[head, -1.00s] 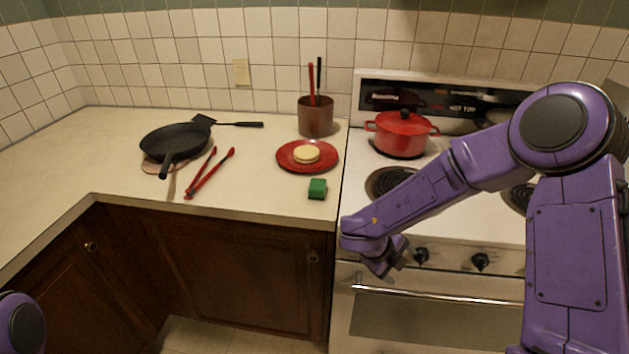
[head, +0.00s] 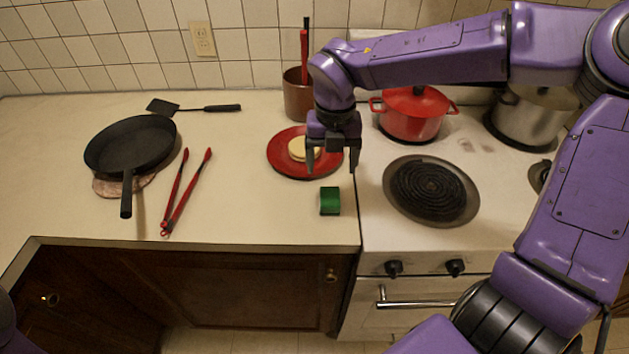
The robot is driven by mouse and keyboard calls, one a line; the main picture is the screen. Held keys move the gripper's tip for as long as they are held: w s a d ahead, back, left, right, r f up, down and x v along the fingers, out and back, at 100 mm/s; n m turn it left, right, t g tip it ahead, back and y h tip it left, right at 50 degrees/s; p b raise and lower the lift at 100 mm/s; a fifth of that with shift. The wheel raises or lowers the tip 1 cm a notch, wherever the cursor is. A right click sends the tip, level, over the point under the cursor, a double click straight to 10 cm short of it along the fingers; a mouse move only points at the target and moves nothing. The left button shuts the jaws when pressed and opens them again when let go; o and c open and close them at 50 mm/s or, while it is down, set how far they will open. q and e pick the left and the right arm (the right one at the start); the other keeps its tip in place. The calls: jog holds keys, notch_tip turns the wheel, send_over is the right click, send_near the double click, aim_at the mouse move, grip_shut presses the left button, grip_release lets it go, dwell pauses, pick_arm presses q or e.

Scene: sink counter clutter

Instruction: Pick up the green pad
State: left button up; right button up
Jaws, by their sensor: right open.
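The green pad (head: 330,201) is a small block, lighter green at its front part and dark green on top. It lies on the counter near the front edge, just in front of the red plate. My right gripper (head: 332,168) hangs fingers-down above the counter, a little behind and above the pad in the picture, and overlaps the plate's right side. Its fingers are apart with nothing between them. The pad is in full view. Of my left arm only a sliver shows at the lower left edge, and its gripper is out of view.
A red plate (head: 280,158) holds a pale round item (head: 298,149). Red tongs (head: 187,192) and a black pan (head: 130,147) lie to the left. A utensil pot (head: 296,97) stands behind. The stove with a red pot (head: 412,119) is at the right.

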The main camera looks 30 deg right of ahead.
aim_at(330, 195)
jog(key=f, duration=0.1)
jog(key=s+f, duration=0.1)
jog(key=f, duration=0.1)
jog(key=shift+s+f, duration=0.35)
jog(key=shift+s, duration=0.05)
jog(key=shift+s+f+p, duration=0.2)
jog(key=shift+f+p, duration=0.1)
jog(key=shift+p, duration=0.1)
jog(key=f, duration=0.1)
jog(key=w+f, duration=0.1)
jog(key=f, duration=0.1)
jog(key=f+p, duration=0.1)
jog(key=f, duration=0.1)
jog(key=shift+w+a+f, duration=0.2)
jog(key=shift+w+a, duration=0.05)
jog(key=shift+a, duration=0.05)
jog(key=shift+s, duration=0.25)
pick_arm(q)
jog(key=shift+s+r, duration=0.25)
jog(key=shift+r, duration=0.3)
jog(key=shift+s+r, duration=0.25)
jog(key=shift+r, duration=0.25)
pick_arm(e)
jog(key=c, duration=1.1)
jog(key=shift+r, duration=0.1)
